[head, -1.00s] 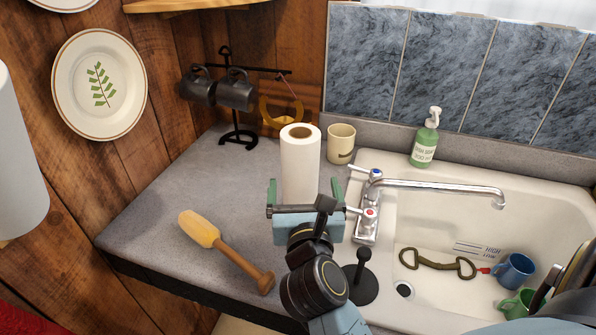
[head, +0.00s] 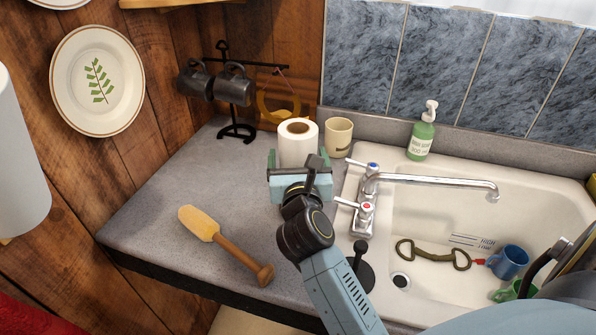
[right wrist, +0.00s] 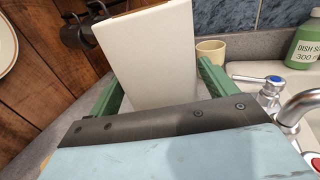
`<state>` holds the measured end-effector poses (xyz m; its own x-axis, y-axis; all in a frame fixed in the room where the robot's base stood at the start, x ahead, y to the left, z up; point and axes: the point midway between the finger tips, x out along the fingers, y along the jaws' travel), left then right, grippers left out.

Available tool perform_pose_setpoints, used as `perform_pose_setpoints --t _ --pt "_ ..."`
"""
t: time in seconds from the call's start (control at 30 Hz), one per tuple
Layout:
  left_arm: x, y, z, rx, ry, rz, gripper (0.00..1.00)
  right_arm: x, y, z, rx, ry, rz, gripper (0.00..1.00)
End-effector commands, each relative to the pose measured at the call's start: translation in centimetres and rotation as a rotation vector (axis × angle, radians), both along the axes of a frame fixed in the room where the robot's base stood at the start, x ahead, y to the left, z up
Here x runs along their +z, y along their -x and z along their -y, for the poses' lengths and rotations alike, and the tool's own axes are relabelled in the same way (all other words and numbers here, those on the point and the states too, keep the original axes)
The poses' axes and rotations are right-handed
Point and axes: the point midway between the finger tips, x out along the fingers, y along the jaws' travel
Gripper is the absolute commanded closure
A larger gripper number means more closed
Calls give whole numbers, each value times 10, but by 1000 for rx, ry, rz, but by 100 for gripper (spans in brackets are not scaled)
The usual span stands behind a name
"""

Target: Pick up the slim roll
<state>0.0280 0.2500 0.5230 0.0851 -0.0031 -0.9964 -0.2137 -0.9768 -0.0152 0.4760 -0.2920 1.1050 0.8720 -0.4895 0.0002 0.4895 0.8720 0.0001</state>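The slim roll, a white paper roll with a brown core (head: 298,145), stands on the grey counter (head: 180,185) near the back wall. My gripper covers its lower part in the head view. My right gripper (head: 299,162) is open, with its green fingers on either side of the roll. In the right wrist view the roll (right wrist: 150,58) fills the space between the fingers (right wrist: 160,90), with a narrow gap at the right finger. My left gripper is not in view.
A beige mug (head: 339,136) stands close to the right of the roll, with the tap (head: 368,190) and sink beyond. A mug rack (head: 235,110) stands behind left. A yellow-headed wooden tool (head: 222,242) lies in front on the counter.

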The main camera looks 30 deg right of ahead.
Motion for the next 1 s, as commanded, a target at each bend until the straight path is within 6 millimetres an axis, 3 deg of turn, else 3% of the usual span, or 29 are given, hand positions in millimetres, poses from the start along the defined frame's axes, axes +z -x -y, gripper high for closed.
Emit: perform_pose_setpoints --t 0.03,0.3,0.57,1.0 --pt "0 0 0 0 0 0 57 0 0 0 0 0 0 23" --pt "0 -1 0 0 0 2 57 0 0 0 0 0 1 57" --pt "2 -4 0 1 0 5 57 5 0 0 -1 -1 3 57" --pt "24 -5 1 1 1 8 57 84 0 0 0 0 4 57"
